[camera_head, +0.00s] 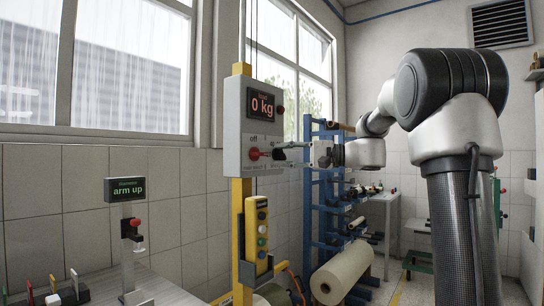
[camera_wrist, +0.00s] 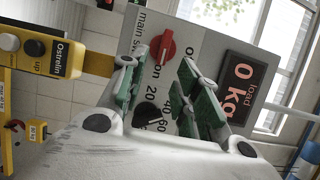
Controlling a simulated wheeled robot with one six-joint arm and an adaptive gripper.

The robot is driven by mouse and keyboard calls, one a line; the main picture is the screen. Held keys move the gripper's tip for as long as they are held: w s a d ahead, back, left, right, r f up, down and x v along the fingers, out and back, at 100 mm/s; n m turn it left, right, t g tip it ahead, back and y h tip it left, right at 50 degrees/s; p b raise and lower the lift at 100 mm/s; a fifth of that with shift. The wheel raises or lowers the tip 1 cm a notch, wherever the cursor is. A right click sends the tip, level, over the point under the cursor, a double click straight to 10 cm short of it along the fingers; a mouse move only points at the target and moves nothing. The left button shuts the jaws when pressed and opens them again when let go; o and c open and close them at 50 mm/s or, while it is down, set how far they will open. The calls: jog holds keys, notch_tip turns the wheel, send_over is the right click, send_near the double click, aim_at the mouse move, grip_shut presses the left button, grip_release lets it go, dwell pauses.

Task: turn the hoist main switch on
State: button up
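The red rotary main switch (camera_wrist: 167,47) sits on a grey hoist control panel (camera_wrist: 208,36), with an "on" label below it in the wrist view. Its bar runs roughly up and down there; I cannot tell which end is the pointer. In the head view, the switch (camera_head: 255,153) is under the "off" label. My gripper (camera_wrist: 158,76) is open, its green-padded fingers apart with nothing between them. The switch shows beyond the gap, apart from the fingertips.
A black dial (camera_wrist: 148,113) with a number scale shows beside the switch. A load display (camera_head: 262,105) reads 0 kg. A yellow button pendant (camera_head: 256,235) hangs below the panel. A blue rack (camera_head: 309,200) with paper rolls (camera_head: 342,272) stands behind.

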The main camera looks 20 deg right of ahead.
jog(key=v, duration=0.7)
jog(key=shift+d, duration=0.1)
jog(key=s+d+f+m+g+h, duration=0.1)
jog(key=s+d+f+g+h, duration=0.2)
jog(key=f, duration=0.6)
jog(key=s+d+f+m+h, duration=0.15)
jog(key=s+f+h, duration=0.25)
jog(key=f, duration=0.5)
jog(key=s+a+f+n+g+h, duration=0.1)
jog(key=s+f+n+h, duration=0.3)
jog(key=s, duration=0.7)
jog(key=s+f+n+g+h, duration=0.1)
jog(key=s+f+n+h, duration=0.3)
jog(key=s, duration=0.7)
jog(key=shift+s+a+f+n, duration=0.25)
jog(key=shift+a+f+n, duration=0.05)
jog(key=shift+a+n, duration=0.15)
